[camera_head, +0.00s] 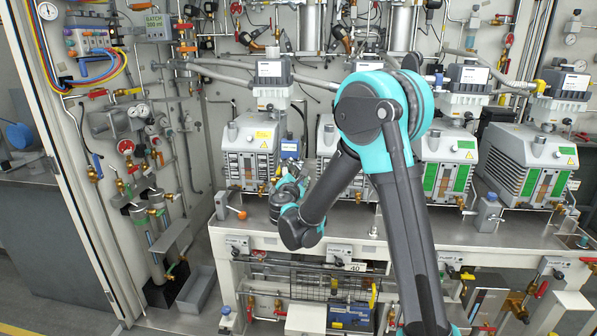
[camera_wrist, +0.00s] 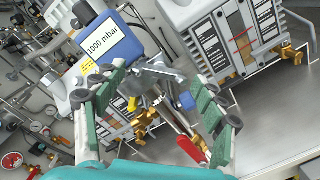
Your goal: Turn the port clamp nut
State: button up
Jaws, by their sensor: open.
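My gripper (camera_wrist: 158,82) is open, its two green-padded fingers apart at left and right in the wrist view. Between and beyond the fingertips is a grey metal clamp (camera_wrist: 163,72) with a wing-like part, which looks like the port clamp and its nut; the nut's exact outline is hard to tell. The clamp sits beside a blue gauge box (camera_wrist: 96,42) labelled 1000 mbar. No finger is clearly touching the clamp. In the head view my gripper (camera_head: 287,180) is at the bench between two pumps, partly hidden by my arm, and the nut cannot be made out.
A grey pump (camera_head: 251,150) stands left of my gripper; more pumps (camera_head: 448,160) stand right. A red-handled valve (camera_wrist: 191,150) and brass fittings (camera_wrist: 146,119) lie close to the fingers. An orange-knobbed lever (camera_head: 237,211) is at the bench's front left. Bare bench top (camera_head: 350,225) lies in front.

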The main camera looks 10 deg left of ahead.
jog(key=shift+w+d, duration=0.1)
jog(key=shift+w, duration=0.8)
jog(key=c, duration=1.2)
